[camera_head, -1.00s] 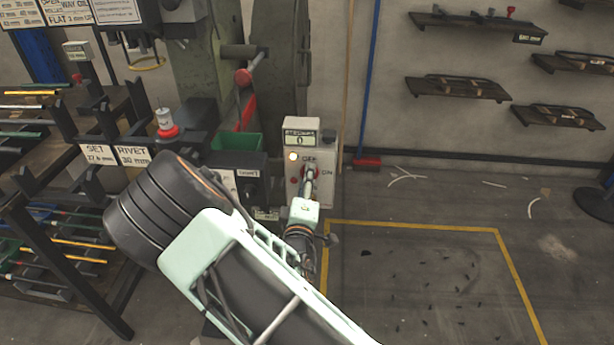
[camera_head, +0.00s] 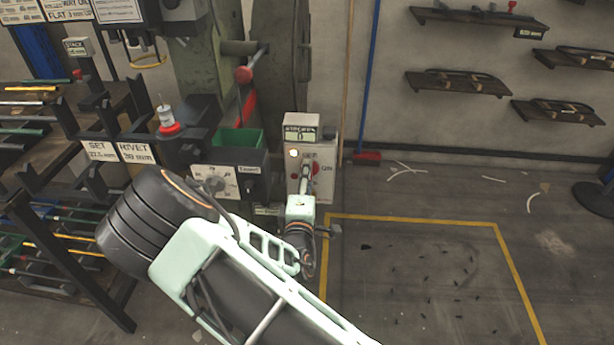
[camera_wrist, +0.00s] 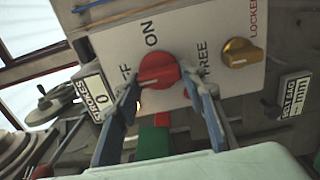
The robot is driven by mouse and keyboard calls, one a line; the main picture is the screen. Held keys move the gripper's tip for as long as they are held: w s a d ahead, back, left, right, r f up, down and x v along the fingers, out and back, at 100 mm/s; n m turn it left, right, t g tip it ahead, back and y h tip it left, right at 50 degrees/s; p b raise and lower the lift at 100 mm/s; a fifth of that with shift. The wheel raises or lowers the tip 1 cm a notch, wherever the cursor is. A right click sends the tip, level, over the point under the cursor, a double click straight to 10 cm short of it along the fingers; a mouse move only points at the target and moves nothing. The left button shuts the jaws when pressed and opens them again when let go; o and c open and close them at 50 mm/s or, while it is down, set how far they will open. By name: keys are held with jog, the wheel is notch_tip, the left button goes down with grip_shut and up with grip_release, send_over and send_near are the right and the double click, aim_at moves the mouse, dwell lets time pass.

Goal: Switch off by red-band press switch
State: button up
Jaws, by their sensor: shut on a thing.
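The press control box (camera_head: 326,185) is pale grey, with a red rotary knob (camera_head: 315,168) between OFF and ON labels. In the wrist view the red knob (camera_wrist: 158,70) sits between the two blue-grey fingers of my gripper (camera_wrist: 160,82), which is shut on it. In the head view my gripper (camera_head: 305,180) reaches up to the box front and partly hides the knob and the OFF label. A lamp (camera_head: 293,153) glows at the box's upper left. The knob's exact pointing direction is hard to tell.
A brass knob (camera_wrist: 241,52) marked FREE and LOCKED sits beside the red one. A stroke counter (camera_head: 301,134) reading 0 tops the box. The green press (camera_head: 281,65), a green bin (camera_head: 238,139) and a rack (camera_head: 100,270) stand left.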

jog(key=o, duration=1.2)
jog(key=shift+c, duration=0.2)
jog(key=shift+s, duration=0.15)
jog(key=s, duration=1.1)
jog(key=shift+s+a, duration=0.2)
jog(key=shift+s, duration=0.2)
